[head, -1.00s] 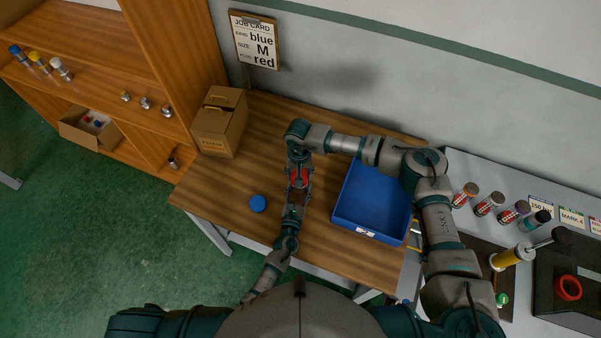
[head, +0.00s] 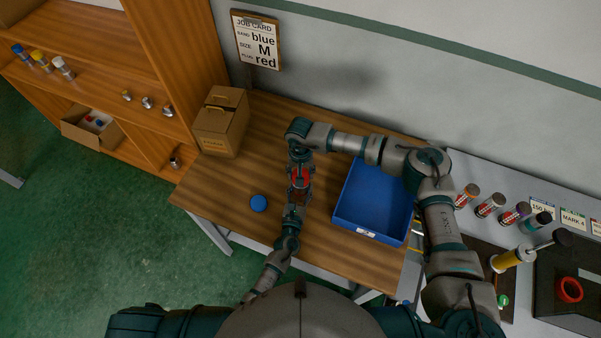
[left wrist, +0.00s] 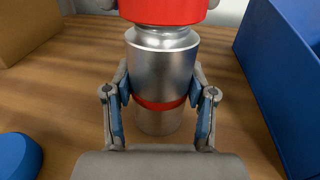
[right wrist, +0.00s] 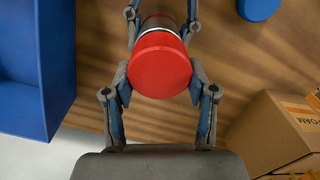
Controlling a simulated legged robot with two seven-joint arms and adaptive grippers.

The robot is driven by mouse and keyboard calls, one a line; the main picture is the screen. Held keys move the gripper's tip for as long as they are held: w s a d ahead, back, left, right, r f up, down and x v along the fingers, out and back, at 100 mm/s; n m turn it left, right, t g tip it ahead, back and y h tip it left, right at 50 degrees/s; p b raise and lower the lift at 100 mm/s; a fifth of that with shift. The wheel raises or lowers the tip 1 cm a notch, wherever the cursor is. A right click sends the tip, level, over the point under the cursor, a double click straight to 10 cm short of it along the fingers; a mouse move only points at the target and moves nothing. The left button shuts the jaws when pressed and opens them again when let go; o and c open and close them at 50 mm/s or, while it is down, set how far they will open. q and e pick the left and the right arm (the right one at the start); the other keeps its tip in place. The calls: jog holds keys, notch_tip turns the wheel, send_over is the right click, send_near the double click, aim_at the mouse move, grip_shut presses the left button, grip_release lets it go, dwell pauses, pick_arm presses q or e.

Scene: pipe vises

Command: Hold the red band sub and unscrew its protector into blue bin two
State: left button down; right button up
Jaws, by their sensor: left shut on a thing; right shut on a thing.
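The silver sub (left wrist: 160,75) with a thin red band (left wrist: 160,104) stands out in the left wrist view. My left gripper (left wrist: 160,92) is shut around its body near that band. The red protector (right wrist: 160,68) sits at the sub's other end, and it also shows in the head view (head: 299,180). My right gripper (right wrist: 160,88) is shut on the protector, facing my left gripper. The protector and sub are in line with each other; I cannot tell how far the thread is engaged. The blue bin (head: 362,232) stands right of the grippers, its inside partly hidden by my right arm.
A blue round cap (head: 259,203) lies on the wooden table (head: 235,185) left of the grippers. A cardboard box (head: 220,122) stands at the back left. Several banded parts (head: 490,205) stand on the right bench. A job card (head: 256,40) hangs on the wall.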

jog(key=shift+s+r, duration=0.1)
jog(key=shift+r, duration=0.6)
jog(key=shift+r, duration=2)
pick_arm(q)
jog(key=shift+c, duration=1.4)
grip_release()
jog(key=shift+a, duration=0.1)
jog(key=v, duration=1)
jog(key=shift+s+f, duration=0.1)
jog(key=shift+s, duration=0.2)
jog(key=shift+s+a, duration=0.25)
jog(key=shift+s, duration=0.3)
pick_arm(e)
jog(key=shift+a, duration=0.1)
